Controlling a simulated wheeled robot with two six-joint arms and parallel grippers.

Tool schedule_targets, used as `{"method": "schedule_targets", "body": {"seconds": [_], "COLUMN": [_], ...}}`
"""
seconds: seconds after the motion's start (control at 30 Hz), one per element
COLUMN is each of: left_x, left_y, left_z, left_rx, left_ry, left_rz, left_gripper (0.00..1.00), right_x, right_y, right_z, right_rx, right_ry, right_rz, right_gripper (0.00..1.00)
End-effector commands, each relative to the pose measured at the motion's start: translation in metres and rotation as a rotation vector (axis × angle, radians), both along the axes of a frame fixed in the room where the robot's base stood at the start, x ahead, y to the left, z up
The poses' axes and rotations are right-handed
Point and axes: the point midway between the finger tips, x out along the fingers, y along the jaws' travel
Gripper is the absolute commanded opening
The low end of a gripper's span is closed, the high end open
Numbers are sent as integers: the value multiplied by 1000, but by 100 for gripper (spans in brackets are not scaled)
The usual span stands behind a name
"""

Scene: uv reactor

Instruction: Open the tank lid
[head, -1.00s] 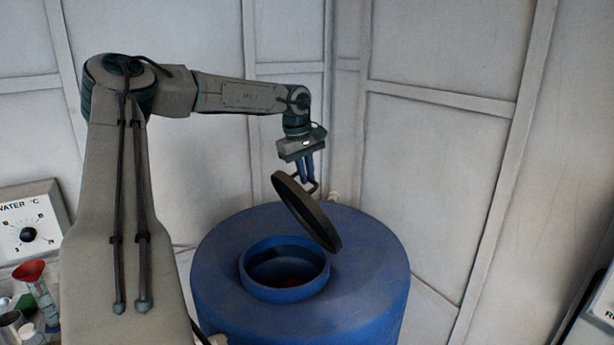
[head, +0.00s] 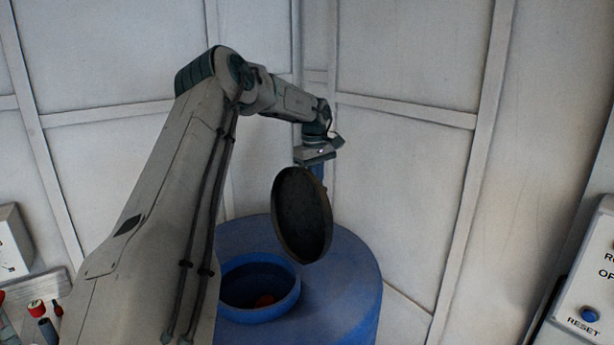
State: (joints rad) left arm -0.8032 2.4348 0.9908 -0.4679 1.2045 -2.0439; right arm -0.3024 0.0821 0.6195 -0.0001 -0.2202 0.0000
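The blue tank (head: 345,275) stands at the lower middle against the wall. Its round mouth is uncovered, and something small and red shows inside. The round dark tank lid (head: 302,215) is up in the air, above and to the right of the mouth. It hangs nearly upright with its hollow underside towards me. My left gripper (head: 318,172) points down at the lid's upper edge, its blue fingers partly hidden behind the lid. It is shut on the lid's handle, which the lid hides now. My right gripper is not in view.
A control panel with a blue RESET button (head: 588,315) is at the right edge. A white gauge box (head: 12,243) and small containers (head: 40,310) are at the lower left. Pale panelled walls close in behind the tank. My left arm covers the tank's left side.

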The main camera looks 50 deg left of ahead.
Motion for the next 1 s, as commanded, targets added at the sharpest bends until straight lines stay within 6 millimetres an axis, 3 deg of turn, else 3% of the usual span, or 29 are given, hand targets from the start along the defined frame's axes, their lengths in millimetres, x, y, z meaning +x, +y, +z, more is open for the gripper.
{"method": "schedule_targets", "body": {"seconds": [0.4, 0.97, 1.0], "left_x": [23, 26, 26], "left_y": [-1, -3, -3], "left_z": [-11, -13, -13], "left_rx": [12, 9, 9], "left_ry": [108, 123, 123], "left_rz": [0, -4, -3], "left_gripper": [0, 0, 16], "right_x": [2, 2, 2], "right_y": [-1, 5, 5], "right_z": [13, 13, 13], "right_rx": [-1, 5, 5], "right_ry": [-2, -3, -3], "right_rz": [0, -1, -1], "right_gripper": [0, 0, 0]}}
